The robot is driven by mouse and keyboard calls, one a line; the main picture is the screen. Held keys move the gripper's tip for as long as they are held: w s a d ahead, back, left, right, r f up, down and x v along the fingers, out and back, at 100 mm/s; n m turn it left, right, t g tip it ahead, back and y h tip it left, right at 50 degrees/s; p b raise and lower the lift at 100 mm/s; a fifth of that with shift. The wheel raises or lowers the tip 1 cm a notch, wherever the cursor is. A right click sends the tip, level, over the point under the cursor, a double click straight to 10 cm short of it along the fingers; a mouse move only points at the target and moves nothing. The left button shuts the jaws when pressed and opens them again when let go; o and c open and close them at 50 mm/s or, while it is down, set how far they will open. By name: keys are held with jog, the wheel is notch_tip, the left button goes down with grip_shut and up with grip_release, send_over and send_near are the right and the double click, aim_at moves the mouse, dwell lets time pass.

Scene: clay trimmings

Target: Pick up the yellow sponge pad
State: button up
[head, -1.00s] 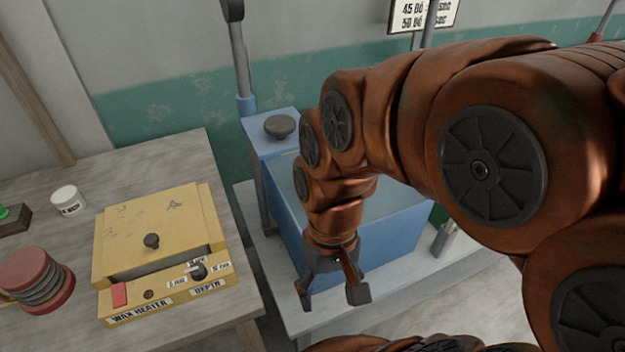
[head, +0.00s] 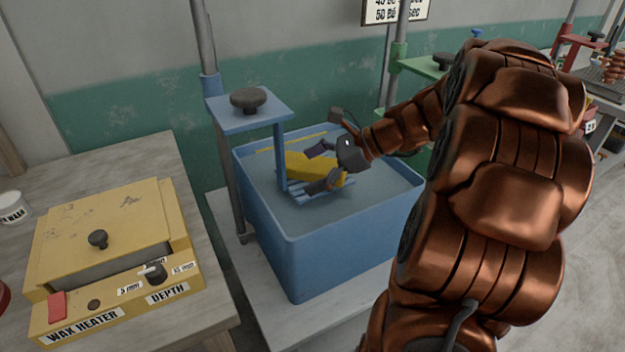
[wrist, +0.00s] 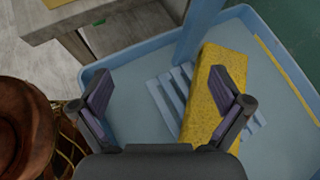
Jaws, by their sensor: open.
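The yellow sponge pad (head: 312,167) is a long block lying on a blue slatted rack (head: 312,196) inside the blue tub (head: 297,254). In the wrist view the sponge pad (wrist: 208,97) lies tilted across the rack slats (wrist: 160,97), right of centre. My gripper (head: 318,168) is open over the rack, its fingers close to the sponge. In the wrist view my gripper (wrist: 169,97) has its fingers wide apart; the right finger overlaps the sponge's right side and the left finger is over the bare tub floor. Whether a finger touches the sponge cannot be told.
A blue upright and top plate with a dark knob (head: 249,100) stand over the tub's left side. A yellow wax heater (head: 112,240) sits on the wooden table (head: 200,300) at left. A green stand (head: 425,68) is behind my arm.

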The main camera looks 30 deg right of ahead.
aim_at(314, 163)
jog(key=d+m+t, duration=0.1)
jog(key=d, duration=0.2)
jog(key=w+d+m+t+b, duration=0.1)
jog(key=d, duration=0.2)
jog(key=d+m+t, duration=0.1)
jog(key=d+m, duration=0.1)
jog(key=d, duration=0.1)
jog(key=shift+w+d+f+h+b, duration=0.1)
jog(key=shift+w+f+h+b, duration=0.05)
jog(key=shift+f+h+b, duration=0.25)
jog(key=shift+w, duration=0.15)
jog(key=shift+x, duration=0.8)
jog(key=shift+f+x, duration=0.1)
jog(key=shift+x, duration=1.35)
jog(key=shift+f+x, duration=0.15)
jog(key=shift+x, duration=1.25)
jog(key=shift+c, duration=0.2)
jog(key=c, duration=1.3)
jog(key=shift+o, duration=0.2)
